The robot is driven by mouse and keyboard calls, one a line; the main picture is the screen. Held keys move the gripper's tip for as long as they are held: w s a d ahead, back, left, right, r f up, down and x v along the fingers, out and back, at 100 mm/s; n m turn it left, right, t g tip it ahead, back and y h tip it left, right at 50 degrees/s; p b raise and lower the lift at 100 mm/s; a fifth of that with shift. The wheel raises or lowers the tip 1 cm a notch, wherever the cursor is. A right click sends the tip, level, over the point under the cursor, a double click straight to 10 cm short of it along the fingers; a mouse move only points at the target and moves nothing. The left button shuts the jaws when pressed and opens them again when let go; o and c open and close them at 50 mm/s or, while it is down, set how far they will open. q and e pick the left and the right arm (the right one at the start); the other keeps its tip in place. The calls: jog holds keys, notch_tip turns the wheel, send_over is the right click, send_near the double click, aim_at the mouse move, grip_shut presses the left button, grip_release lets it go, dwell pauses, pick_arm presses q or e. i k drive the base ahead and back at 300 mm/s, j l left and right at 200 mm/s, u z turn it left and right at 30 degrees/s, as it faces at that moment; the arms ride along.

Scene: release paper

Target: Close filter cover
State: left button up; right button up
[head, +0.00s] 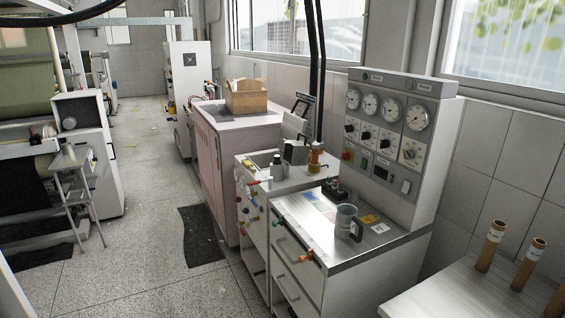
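I cannot pick out a filter cover with certainty in the head view. A white cabinet (190,68) with a dark square panel, which may be a vent or filter, stands far back near the aisle's end; its details are too small to tell. A white machine housing (107,165) stands at the left, with a box-like part and a round knob on its upper front. A control panel (390,140) with several round gauges stands on the steel-topped cabinet at the right. Neither of my grippers is in view.
A grey jug (347,222) stands on the steel-topped cabinet (400,236). A cardboard box (246,98) sits on the pink cabinet (207,165). A small stepladder (77,190) stands left. Brown tubes (491,245) stand on a table at the right. The aisle floor (150,150) is mostly clear.

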aim_at(295, 153)
jog(key=i+j+z, duration=0.1)
jog(key=i+z, duration=0.15)
jog(key=i, duration=0.7)
jog(key=i+j+z, duration=0.2)
jog(key=i+j, duration=0.2)
jog(key=i+j+z, duration=0.25)
jog(key=i+j, duration=0.2)
jog(key=i+j+z, duration=0.2)
jog(key=i+j, duration=0.2)
jog(key=j, duration=0.2)
